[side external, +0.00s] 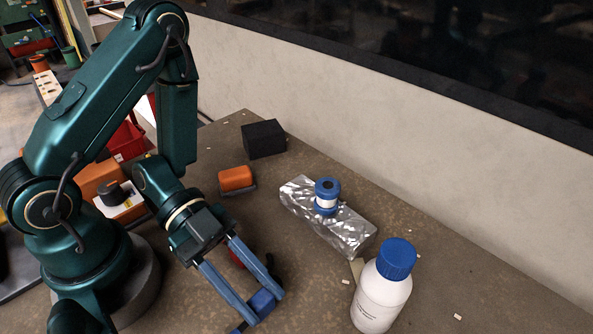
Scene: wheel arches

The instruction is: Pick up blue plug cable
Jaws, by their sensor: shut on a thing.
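The blue plug (263,301) is a small dark blue block near the bottom middle of the side external view. My gripper (265,307), with two long blue fingers, reaches down to the right and is shut on the plug. A small blue piece shows just below and left of the fingertips, by the picture's bottom edge; I cannot tell whether it is cable. The fingers hide part of the plug, and I cannot tell whether it touches the table.
A white bottle (378,300) with a blue cap stands right of my gripper. A silver foil-like block (352,236) lies behind, with a blue-and-white spool (326,201). An orange block (236,179) and a black block (264,140) are farther back. The brown table (470,275) is mostly clear at right.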

